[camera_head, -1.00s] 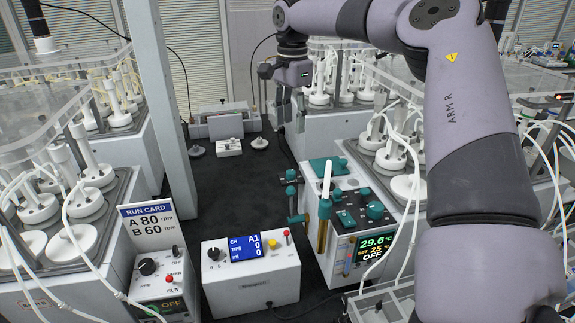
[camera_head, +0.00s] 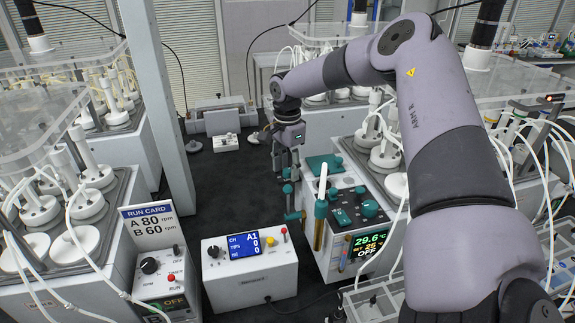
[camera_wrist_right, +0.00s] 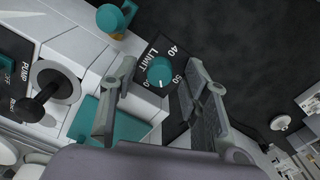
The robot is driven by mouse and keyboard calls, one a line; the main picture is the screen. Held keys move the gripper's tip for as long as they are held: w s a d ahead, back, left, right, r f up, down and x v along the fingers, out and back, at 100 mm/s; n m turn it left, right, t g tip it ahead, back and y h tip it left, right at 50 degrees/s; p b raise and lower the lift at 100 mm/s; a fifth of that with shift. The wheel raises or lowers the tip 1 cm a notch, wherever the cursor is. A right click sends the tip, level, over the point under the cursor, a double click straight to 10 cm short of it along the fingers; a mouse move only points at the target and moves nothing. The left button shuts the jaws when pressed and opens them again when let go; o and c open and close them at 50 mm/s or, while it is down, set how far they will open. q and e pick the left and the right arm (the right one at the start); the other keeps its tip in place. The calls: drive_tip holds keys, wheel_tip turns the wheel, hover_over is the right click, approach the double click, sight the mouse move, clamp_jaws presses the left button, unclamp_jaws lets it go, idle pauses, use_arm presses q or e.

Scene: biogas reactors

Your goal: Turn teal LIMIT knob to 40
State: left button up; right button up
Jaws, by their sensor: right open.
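The teal LIMIT knob (camera_wrist_right: 160,70) shows in the right wrist view on a black plate marked LIMIT, with 40 and 50 legible and another number partly hidden. A small white mark is on the knob's lower side, turned away from 40. My right gripper (camera_head: 286,163) is open above the teal-knobbed white unit (camera_head: 333,260). In the wrist view its fingers (camera_wrist_right: 160,72) stand on either side of the LIMIT knob, with no clear contact. In the head view the gripper partly hides the knob area. My left gripper is out of view.
Another teal knob (camera_wrist_right: 112,20) on a brass stem is close by. A black PUMP knob (camera_wrist_right: 42,95) and a teal block (camera_wrist_right: 115,125) are near the fingers. A white box with a blue display (camera_head: 245,245) stands to the left. Dark bench surface between the units is free.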

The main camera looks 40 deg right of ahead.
drive_tip(key=shift+c, duration=0.5)
clamp_jaws()
